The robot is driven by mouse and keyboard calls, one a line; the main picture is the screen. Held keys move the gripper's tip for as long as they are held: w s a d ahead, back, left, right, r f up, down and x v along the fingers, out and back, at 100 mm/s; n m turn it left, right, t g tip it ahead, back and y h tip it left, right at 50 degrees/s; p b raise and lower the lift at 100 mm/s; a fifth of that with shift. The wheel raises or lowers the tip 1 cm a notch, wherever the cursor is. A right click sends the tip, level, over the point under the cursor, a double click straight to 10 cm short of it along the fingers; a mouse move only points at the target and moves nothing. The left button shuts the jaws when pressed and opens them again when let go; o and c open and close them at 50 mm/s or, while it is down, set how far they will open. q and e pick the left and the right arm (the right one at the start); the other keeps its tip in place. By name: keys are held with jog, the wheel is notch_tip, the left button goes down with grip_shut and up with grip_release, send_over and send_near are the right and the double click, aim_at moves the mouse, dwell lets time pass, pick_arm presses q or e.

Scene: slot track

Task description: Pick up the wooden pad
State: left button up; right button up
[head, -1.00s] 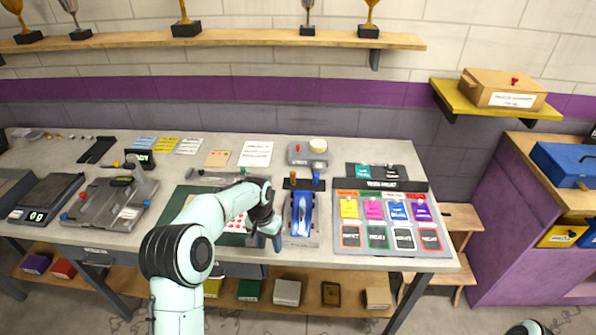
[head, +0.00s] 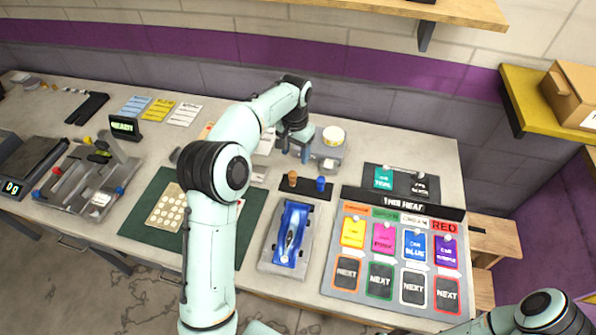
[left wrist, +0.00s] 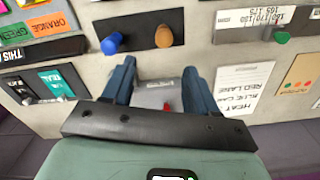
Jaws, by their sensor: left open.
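My left gripper (head: 296,153) is open and points down just left of this box, apart from the pad. In the left wrist view the open fingers (left wrist: 158,70) have nothing between their tips; a grey surface with a small red part (left wrist: 166,107) shows between them. The pad is not visible there. My right gripper is out of view.
A brown peg (head: 292,178) and a blue peg (head: 321,184) stand on a black strip in front of the box. A blue car (head: 290,235) sits on a grey stand closer. A board of coloured cards (head: 330,280) lies to the right. The wall is close behind.

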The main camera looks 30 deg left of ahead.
aim_at(293, 172)
pick_arm(q)
jog(key=f, duration=0.4)
jog(key=s+f, duration=0.1)
jog(key=f, duration=0.1)
jog(key=shift+f+b, duration=0.1)
jog(key=shift+b, duration=0.2)
jog(key=shift+w+f, duration=0.2)
jog(key=shift+f, duration=0.35)
jog(key=shift+a+f, duration=0.2)
jog(key=shift+f, duration=2.1)
grip_shut()
